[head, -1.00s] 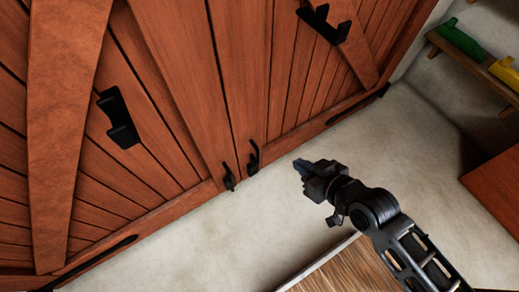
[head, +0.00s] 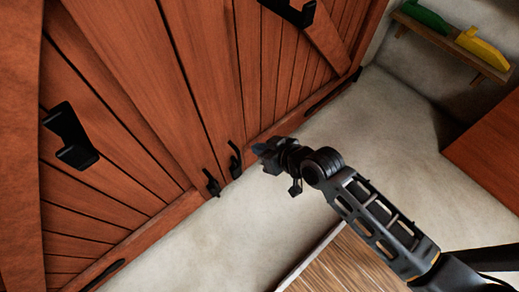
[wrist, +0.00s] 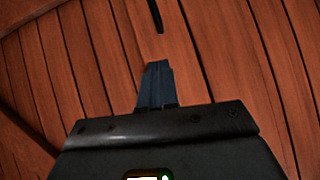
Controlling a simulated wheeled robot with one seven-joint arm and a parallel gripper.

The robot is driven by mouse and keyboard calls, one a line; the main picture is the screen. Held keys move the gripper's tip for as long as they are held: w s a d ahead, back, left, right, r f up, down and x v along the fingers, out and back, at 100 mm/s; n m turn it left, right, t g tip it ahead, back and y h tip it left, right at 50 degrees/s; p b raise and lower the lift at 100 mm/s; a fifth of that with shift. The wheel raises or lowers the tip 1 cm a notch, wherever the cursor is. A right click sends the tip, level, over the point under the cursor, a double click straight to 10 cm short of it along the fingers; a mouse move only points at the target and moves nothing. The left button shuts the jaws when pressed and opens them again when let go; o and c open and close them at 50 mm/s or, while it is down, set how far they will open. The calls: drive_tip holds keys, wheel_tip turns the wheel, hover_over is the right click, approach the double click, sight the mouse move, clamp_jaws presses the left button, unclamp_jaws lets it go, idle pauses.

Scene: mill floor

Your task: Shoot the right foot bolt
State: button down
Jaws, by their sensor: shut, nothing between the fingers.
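The right foot bolt (head: 236,160) is a black bolt with a curved handle. It is low on the right leaf of the brown wooden double door, close to the meeting edge. A similar left foot bolt (head: 211,183) is beside it on the left leaf. My gripper (head: 259,150) is shut and empty, just right of the right bolt and apart from it in the picture. In the wrist view, the closed fingers (wrist: 156,82) point at the door planks. A thin black bar (wrist: 155,15) shows beyond the fingertips; I cannot tell which fitting it is.
Black brackets stand out from the left leaf (head: 70,137) and right leaf (head: 290,10). The pale floor (head: 380,125) is open right of the arm. A wooden surface (head: 345,265) is below it. A shelf (head: 447,43) holds green and yellow objects.

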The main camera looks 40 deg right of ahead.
drive_tip(key=b, duration=0.2)
hover_over(238, 150)
drive_tip(key=s+d, duration=0.1)
drive_tip(key=s, duration=0.2)
wheel_tip(238, 150, down, 5)
drive_tip(key=shift+w+a+f+b, duration=0.15)
drive_tip(key=shift+f+b, duration=0.2)
drive_tip(key=shift+f, duration=0.55)
drive_tip(key=shift+w+a+f+b, duration=0.15)
drive_tip(key=shift+f+b, duration=0.2)
drive_tip(key=shift+f, duration=0.55)
wheel_tip(238, 150, down, 6)
drive_tip(key=b, duration=0.3)
drive_tip(key=shift+r, duration=0.2)
drive_tip(key=w+r+p+v, duration=0.2)
drive_tip(key=p+v, duration=0.4)
drive_tip(key=v, duration=0.7)
drive_tip(key=shift+d+r, duration=0.15)
drive_tip(key=shift+d, duration=0.05)
